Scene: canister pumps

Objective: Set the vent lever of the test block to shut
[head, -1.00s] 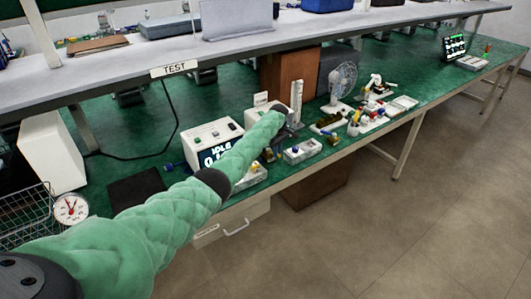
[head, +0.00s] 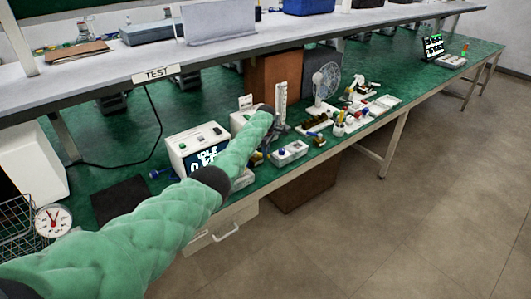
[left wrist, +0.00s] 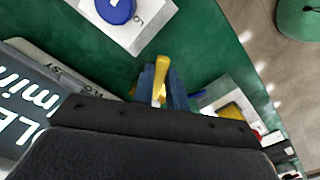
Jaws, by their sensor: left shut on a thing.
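My left gripper (left wrist: 160,92) is shut on a yellow lever (left wrist: 161,72), which stands up between its blue-grey fingers in the left wrist view. I take this to be the vent lever; its base and the test block under it are mostly hidden by the gripper. In the head view my left gripper (head: 268,128) is over the bench, behind my green-sleeved forearm, and the lever cannot be made out there. The lever's exact setting cannot be told. My right gripper is in neither view.
A white display box (head: 190,140) stands to the left. A round gauge (head: 53,221) is at the left edge. A fan (head: 326,80) and small parts stand further right.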

